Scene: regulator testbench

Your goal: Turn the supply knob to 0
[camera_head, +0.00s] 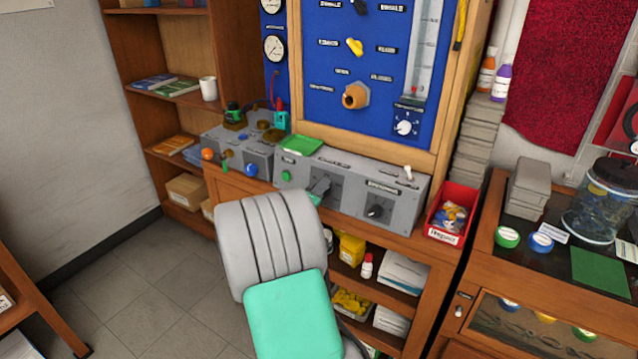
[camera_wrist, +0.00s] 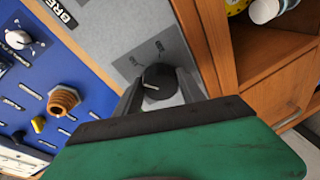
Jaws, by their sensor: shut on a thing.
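The black supply knob (camera_wrist: 158,82) shows in the wrist view on a grey panel face, with a white pointer line pointing toward the left of that picture. Small marks beside it are too blurred to read. My gripper (camera_wrist: 160,92) has one finger on each side of the knob and is shut on it. In the head view my gripper (camera_head: 321,186) reaches the front of the grey control box (camera_head: 343,201); its fingers and my arm hide most of this knob.
Another black knob (camera_head: 375,211) sits to the right on the same box, and a green button (camera_head: 286,176) to the left. A toggle switch (camera_head: 408,173) stands on top. A red bin (camera_head: 450,216) is at the bench's right end. The blue board (camera_head: 330,70) rises behind.

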